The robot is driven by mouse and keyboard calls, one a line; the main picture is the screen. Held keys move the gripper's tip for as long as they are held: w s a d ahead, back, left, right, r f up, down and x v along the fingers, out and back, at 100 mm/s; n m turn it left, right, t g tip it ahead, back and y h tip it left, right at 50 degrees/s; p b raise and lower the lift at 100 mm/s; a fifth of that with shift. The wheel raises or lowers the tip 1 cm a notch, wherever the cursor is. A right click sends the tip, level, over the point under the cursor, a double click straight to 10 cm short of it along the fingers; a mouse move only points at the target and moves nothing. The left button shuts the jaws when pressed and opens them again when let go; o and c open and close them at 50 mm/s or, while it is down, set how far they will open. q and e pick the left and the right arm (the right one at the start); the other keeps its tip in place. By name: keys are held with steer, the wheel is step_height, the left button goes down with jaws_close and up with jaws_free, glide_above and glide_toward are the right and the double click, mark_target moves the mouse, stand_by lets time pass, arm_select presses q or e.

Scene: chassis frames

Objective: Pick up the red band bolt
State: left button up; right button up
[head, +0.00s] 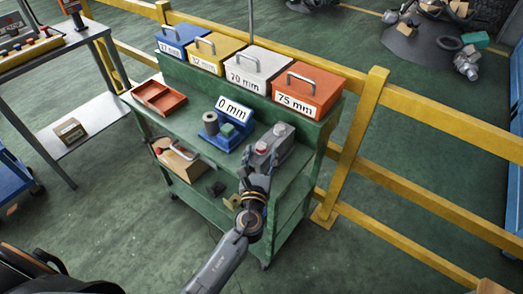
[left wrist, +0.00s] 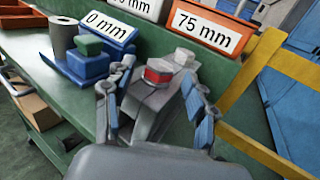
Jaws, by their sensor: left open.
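The red band bolt (left wrist: 158,72) shows in the left wrist view with a grey top and a red band. It stands in a grey block (left wrist: 147,105) on the green cart; its lower part is hidden. In the head view the bolt (head: 262,147) is small, near the cart's right end. A second, grey-topped bolt (left wrist: 183,58) stands just behind it to the right. My left gripper (head: 257,172) is open, with its fingers (left wrist: 153,92) spread to either side of the block and nothing visibly clamped. I cannot tell whether they touch it. My right gripper is not in view.
A blue holder marked 0 mm (head: 233,108) stands left of the bolts. Labelled boxes, including an orange one marked 75 mm (head: 308,89), line the raised back shelf. A red tray (head: 159,97) lies at the left. A yellow railing (head: 358,143) runs behind.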

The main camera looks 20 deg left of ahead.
arm_select(q)
steer(key=w, duration=0.2)
steer(key=shift+w+a+f, duration=0.1)
steer(key=shift+w+a, duration=0.25)
steer(key=shift+s, duration=0.1)
steer(key=shift+c, duration=1.3)
jaws_close()
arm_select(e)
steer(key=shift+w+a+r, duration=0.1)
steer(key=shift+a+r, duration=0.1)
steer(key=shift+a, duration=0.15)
